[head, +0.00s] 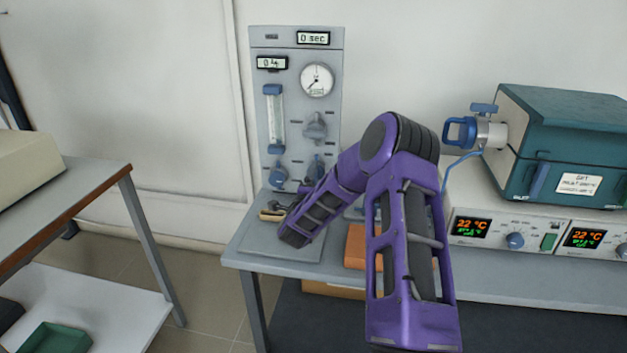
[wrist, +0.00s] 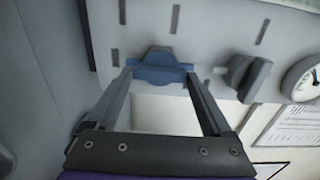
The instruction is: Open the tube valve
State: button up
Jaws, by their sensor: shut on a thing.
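The grey gas panel (head: 262,110) stands upright against the wall, with a flow tube (head: 273,118), a round gauge (head: 317,80), a grey knob (head: 315,127) and blue knobs low down. In the wrist view, my gripper (wrist: 158,74) is shut on a blue valve knob (wrist: 160,58), one finger at each end of it. This seems to be the lower right blue knob (head: 317,168) in the head view. My arm hides most of the gripper there. The wrist view also shows the grey knob (wrist: 240,76) and part of the gauge (wrist: 302,80).
Another blue knob (head: 278,172) sits left of the gripped one. A teal furnace (head: 560,140) with a blue-handled fitting (head: 460,132) stands right, above control units (head: 510,232). An orange block (head: 356,246) lies on the bench beside my arm. A side table (head: 95,190) stands left.

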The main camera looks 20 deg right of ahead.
dwell(0.5)
jog(key=o, duration=1.1)
jog(key=shift+o, duration=0.2)
jog(key=v, duration=1.7)
jog(key=shift+s+a, duration=0.2)
jog(key=shift+w, duration=0.15)
